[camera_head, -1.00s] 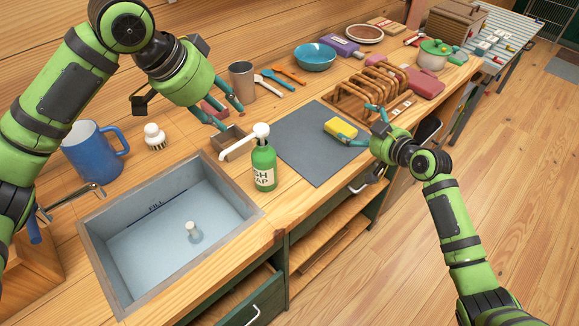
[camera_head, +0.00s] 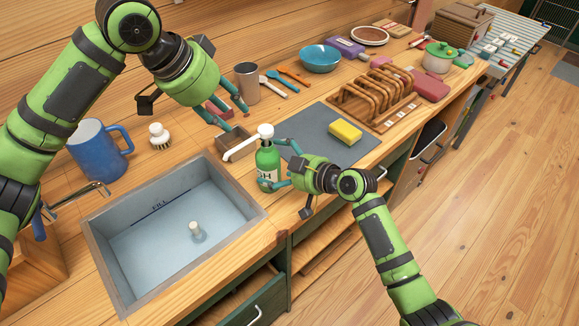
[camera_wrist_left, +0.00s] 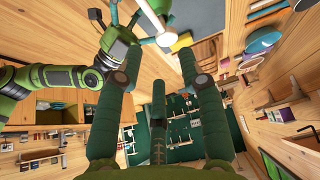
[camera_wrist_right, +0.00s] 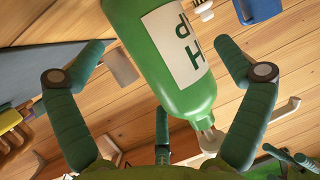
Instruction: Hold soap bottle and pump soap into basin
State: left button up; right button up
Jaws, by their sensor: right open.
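The green soap bottle (camera_head: 267,160) with a white pump head and a long spout stands upright on the counter, right of the basin's back corner. The spout points left, toward the basin (camera_head: 180,222). My right gripper (camera_head: 274,164) is open, with its fingers around the bottle; the right wrist view shows the bottle (camera_wrist_right: 165,50) between spread fingers. My left gripper (camera_head: 236,118) is open and empty, above the counter behind the pump. The left wrist view shows the white pump (camera_wrist_left: 162,22) near its fingertips.
A small wooden box (camera_head: 232,140) sits just behind the bottle. A yellow sponge (camera_head: 345,132) lies on a grey mat (camera_head: 345,155) to the right. A blue mug (camera_head: 98,150) and a white brush (camera_head: 159,136) stand behind the basin. A white plug-like piece (camera_head: 196,230) is in the basin.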

jog(key=shift+x, duration=1.2)
jog(key=c, duration=1.2)
pick_arm(q)
jog(key=c, duration=0.5)
jog(key=shift+w+d+r, duration=0.1)
jog(key=shift+w+d, duration=0.1)
jog(key=shift+d, duration=0.05)
grip_shut()
jog(key=w+d+r+n+y, duration=0.2)
jog(key=w+d+n+y, duration=0.15)
jog(key=d+n, duration=0.25)
pick_arm(e)
jog(key=shift+d, duration=0.15)
pick_arm(q)
jog(key=shift+t+h, duration=0.35)
jog(key=shift+t, duration=0.05)
jog(key=shift+w+a+f, duration=0.1)
jog(key=shift+w+f, duration=0.05)
jog(key=shift+f, duration=1.6)
jog(key=shift+w+a+f, duration=0.1)
jog(key=shift+w+f, duration=0.05)
jog(key=shift+f, duration=1.6)
